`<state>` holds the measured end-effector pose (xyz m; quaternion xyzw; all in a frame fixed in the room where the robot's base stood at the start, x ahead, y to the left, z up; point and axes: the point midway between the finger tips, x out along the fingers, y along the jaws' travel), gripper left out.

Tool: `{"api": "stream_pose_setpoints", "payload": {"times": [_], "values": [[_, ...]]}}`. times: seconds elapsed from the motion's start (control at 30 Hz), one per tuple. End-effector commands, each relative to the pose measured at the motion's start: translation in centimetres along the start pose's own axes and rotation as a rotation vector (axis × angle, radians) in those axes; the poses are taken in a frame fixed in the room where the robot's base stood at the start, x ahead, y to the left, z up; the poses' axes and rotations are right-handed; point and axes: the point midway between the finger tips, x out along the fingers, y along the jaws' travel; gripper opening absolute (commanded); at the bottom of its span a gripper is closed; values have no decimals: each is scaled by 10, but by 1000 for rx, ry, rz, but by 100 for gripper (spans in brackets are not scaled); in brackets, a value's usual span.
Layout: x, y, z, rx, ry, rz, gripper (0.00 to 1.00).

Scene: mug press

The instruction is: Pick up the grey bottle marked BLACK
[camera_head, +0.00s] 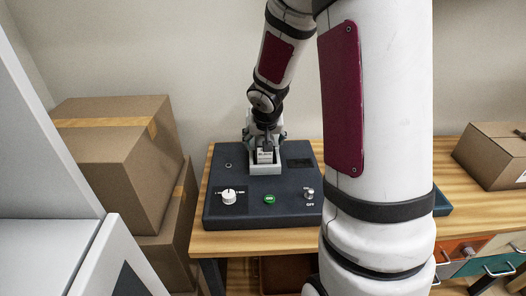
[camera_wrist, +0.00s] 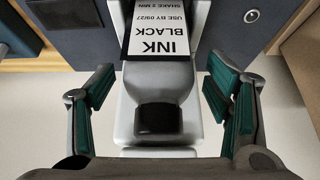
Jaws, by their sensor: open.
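The grey bottle (camera_wrist: 160,82) marked INK BLACK stands in a pale holder on a dark control box; its white label and dark cap show in the wrist view. In the head view the bottle (camera_head: 264,156) is small and partly covered by my gripper. My gripper (camera_wrist: 165,105) is open, with one green-padded finger on each side of the bottle. The fingers appear apart from it. The pale holder (camera_head: 265,170) surrounds the bottle's lower part.
The dark control box (camera_head: 240,180) carries a white knob (camera_head: 228,197), a green button (camera_head: 269,199) and a switch (camera_head: 309,193). It stands on a wooden table (camera_head: 240,243). Cardboard boxes (camera_head: 115,165) are stacked at left; another box (camera_head: 492,155) sits at right.

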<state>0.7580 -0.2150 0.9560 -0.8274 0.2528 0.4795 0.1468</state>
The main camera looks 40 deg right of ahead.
Motion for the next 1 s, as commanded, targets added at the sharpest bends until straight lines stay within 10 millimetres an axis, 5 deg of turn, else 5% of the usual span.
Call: {"api": "stream_pose_setpoints", "payload": {"times": [0.4,0.7,1.0], "values": [[16,1,0,0,1,1,69],[16,1,0,0,0,1,2],[14,0,-1,0,2,1,0]]}}
